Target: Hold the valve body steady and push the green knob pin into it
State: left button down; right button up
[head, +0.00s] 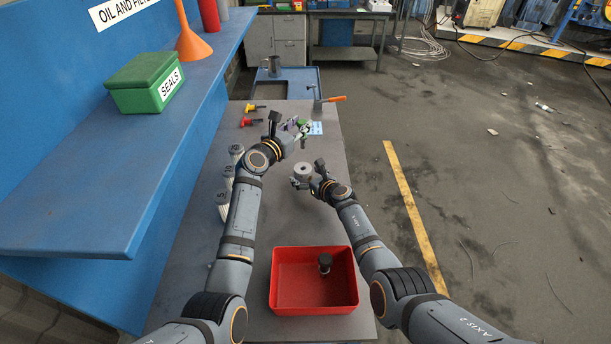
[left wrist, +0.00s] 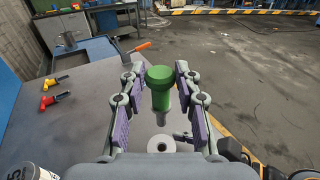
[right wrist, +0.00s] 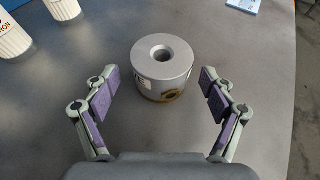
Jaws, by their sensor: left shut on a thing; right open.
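The valve body (head: 303,170) is a grey cylinder with a central hole, standing upright on the table; the right wrist view shows its top (right wrist: 180,63). My right gripper (right wrist: 160,80) is open, with one finger on each side of the valve body and a visible gap on both sides. The green knob pin (left wrist: 160,85) has a green head and a grey shaft pointing down. My left gripper (head: 299,127) is shut on it, beyond the valve body and above the table. In the left wrist view the valve body (left wrist: 161,145) shows below the pin, apart from it.
A red bin (head: 288,252) with a dark part (head: 325,263) in it stands at the near end. White filters (head: 222,205) stand along the left edge. Yellow (head: 253,107) and red (head: 251,122) handled parts and an orange-handled part (head: 333,99) lie farther back.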

jog(key=shift+w+a+f, duration=0.2)
jog(key=shift+w+f, duration=0.1)
jog(key=shift+w, duration=0.15)
jog(key=shift+c, duration=0.2)
jog(key=c, duration=1.6)
jog(key=shift+c, duration=0.2)
